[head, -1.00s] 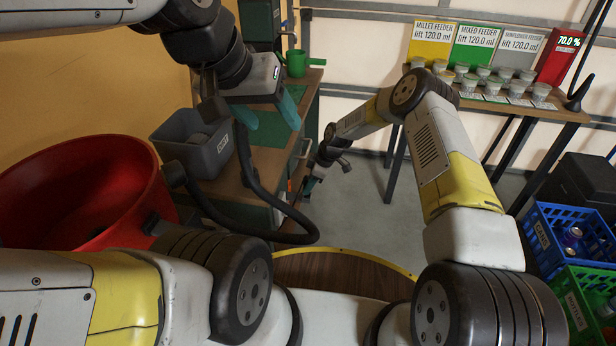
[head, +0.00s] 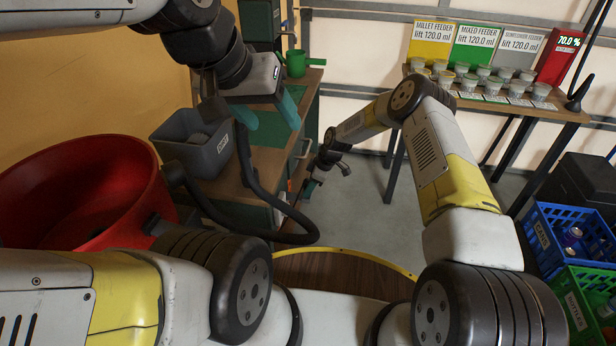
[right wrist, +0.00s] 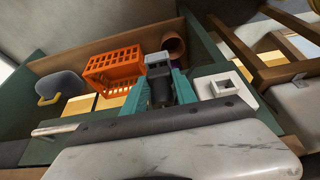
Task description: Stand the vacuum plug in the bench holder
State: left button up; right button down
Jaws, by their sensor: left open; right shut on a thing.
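My right gripper (right wrist: 160,88) is shut on a small dark piece with a grey block-shaped end (right wrist: 158,64), which looks like the vacuum plug. In the right wrist view it is held over an open green-sided drawer or bin. A white block with a square opening (right wrist: 224,86) lies to its right, apart from it; I cannot tell whether this is the bench holder. In the head view my right gripper (head: 309,187) is small and low beside the bench, its grasp unclear. My left gripper (head: 268,116) is open and empty above the bench, near a black hose (head: 250,178).
The right wrist view shows an orange basket (right wrist: 112,72), a brown pot (right wrist: 173,45) and a grey item with a yellow handle (right wrist: 60,87). A grey bin (head: 193,145) sits on the bench, a red tub (head: 85,190) at left. Floor (head: 365,205) beside the bench is clear.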

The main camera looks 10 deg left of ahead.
jog(key=shift+f, duration=0.2)
jog(key=c, duration=0.9)
grip_release()
jog(key=shift+r, duration=4.5)
